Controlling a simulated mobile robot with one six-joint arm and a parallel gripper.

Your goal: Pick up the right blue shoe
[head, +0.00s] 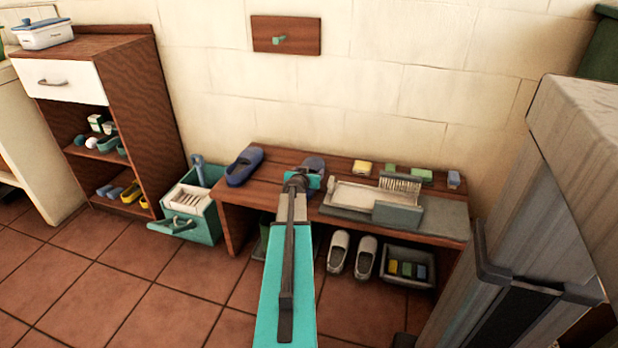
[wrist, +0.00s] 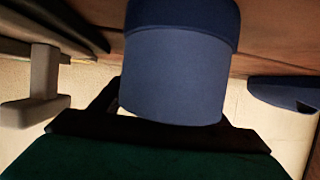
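A blue shoe (head: 244,166) lies on the left part of the wooden bench. A second blue shoe (head: 313,163) is to its right on the bench, partly hidden by my gripper (head: 303,182). In the wrist view this right shoe (wrist: 178,75) fills the upper middle, large and close. The left shoe (wrist: 287,94) shows at the right edge there. My gripper (wrist: 165,122) has its dark fingers apart, one on each side of the right shoe. A small gap shows beside the left finger; contact on the other side is hidden.
A grey tray (head: 350,196) with a rack stands right of the shoes on the bench (head: 265,200). Several small blocks lie behind it. Below are white shoes (head: 364,258) and a bin (head: 425,255). A teal crate (head: 205,228) stands left of the bench.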

